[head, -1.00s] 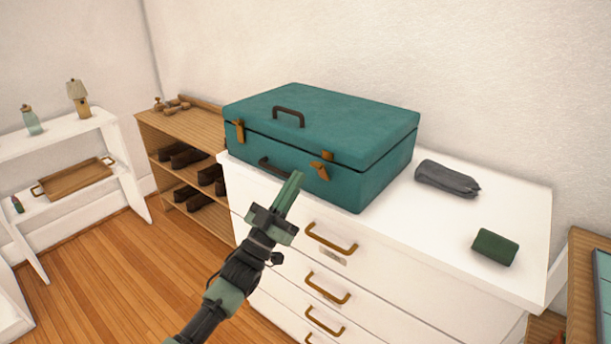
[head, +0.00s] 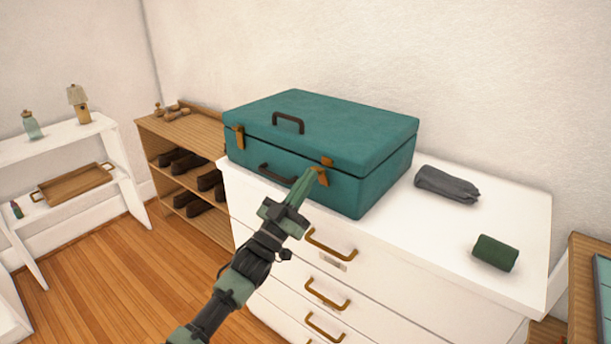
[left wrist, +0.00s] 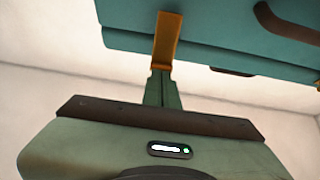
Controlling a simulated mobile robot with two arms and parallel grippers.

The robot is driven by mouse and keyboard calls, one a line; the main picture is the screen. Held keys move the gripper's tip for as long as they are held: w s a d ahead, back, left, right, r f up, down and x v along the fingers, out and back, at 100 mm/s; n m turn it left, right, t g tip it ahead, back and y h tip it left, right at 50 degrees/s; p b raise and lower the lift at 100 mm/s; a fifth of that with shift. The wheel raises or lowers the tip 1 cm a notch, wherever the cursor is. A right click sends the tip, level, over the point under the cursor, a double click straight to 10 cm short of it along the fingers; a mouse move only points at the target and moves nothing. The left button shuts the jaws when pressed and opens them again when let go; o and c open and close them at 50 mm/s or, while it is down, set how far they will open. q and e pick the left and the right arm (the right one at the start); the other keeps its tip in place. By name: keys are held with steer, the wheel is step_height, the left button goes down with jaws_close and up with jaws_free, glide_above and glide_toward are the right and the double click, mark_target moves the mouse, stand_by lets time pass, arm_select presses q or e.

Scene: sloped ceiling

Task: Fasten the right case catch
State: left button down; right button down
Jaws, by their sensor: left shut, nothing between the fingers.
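A teal case (head: 340,130) with its lid down stands on a white chest of drawers. Its right catch (head: 326,168) is an orange-brown tab at the lid seam on the front, at the case's right end. The left catch (head: 239,138) lies against the front face. My left gripper (head: 316,174) is shut and empty, its fingertips at the right catch and partly covering it. In the left wrist view the catch (left wrist: 166,42) runs from the case to the shut fingertips (left wrist: 160,78); they appear to touch. Whether the catch lies flat is unclear. My right gripper is not in view.
A dark grey cloth bundle (head: 446,184) and a green bundle (head: 495,252) lie on the chest top (head: 400,235) to the right. The case has a dark front handle (head: 277,174) left of my gripper. A shoe shelf (head: 180,130) stands to the left.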

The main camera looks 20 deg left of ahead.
arm_select(q)
steer(key=w+r+g+p, duration=0.1)
steer(key=p, duration=0.2)
steer(key=w+d+r+g+y+p, duration=0.1)
steer(key=g+p, duration=0.1)
steer(key=p, duration=0.2)
steer(key=shift+w+r+p, duration=0.15)
steer(key=shift+r+p, duration=0.1)
steer(key=shift+p, duration=0.05)
